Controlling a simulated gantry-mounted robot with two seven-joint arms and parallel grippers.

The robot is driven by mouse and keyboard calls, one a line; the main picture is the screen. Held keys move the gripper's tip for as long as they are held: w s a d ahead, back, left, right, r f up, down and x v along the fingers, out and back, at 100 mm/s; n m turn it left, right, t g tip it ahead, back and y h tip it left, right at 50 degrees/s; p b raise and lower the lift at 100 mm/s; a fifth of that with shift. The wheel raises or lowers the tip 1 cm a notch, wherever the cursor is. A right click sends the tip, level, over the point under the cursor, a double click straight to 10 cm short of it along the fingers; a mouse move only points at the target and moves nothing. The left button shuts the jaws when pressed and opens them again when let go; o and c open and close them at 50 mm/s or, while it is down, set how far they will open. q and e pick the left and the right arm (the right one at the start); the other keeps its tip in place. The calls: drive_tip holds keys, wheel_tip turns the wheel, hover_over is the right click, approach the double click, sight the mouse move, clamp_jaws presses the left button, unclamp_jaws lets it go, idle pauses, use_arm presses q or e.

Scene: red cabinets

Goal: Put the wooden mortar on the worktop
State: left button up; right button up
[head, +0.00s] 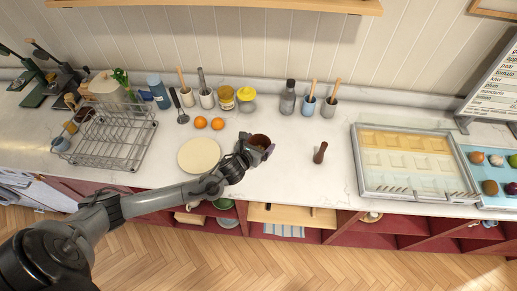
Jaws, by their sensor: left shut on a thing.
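The wooden mortar (261,141) is a small dark brown cup held in my left gripper (259,147), over the middle of the white worktop (300,180). My left gripper is shut on it. The arm comes in from the lower left. I cannot tell whether the mortar's base touches the worktop, as the gripper covers its lower part. A dark wooden pestle (320,152) stands on the worktop to the right of the mortar. My right gripper is not in view.
A cream plate (199,155) lies left of the gripper, with two oranges (201,122) behind it. A wire dish rack (110,137) stands further left. Jars and utensil pots line the wall. A glass-topped tray (410,165) is at right. Worktop around the pestle is clear.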

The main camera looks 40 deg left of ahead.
sight(261, 147)
use_arm(q)
drive_tip(key=shift+f, duration=2)
drive_tip(key=shift+f, duration=0.15)
drive_tip(key=o, duration=0.8)
drive_tip(key=shift+o, duration=0.2)
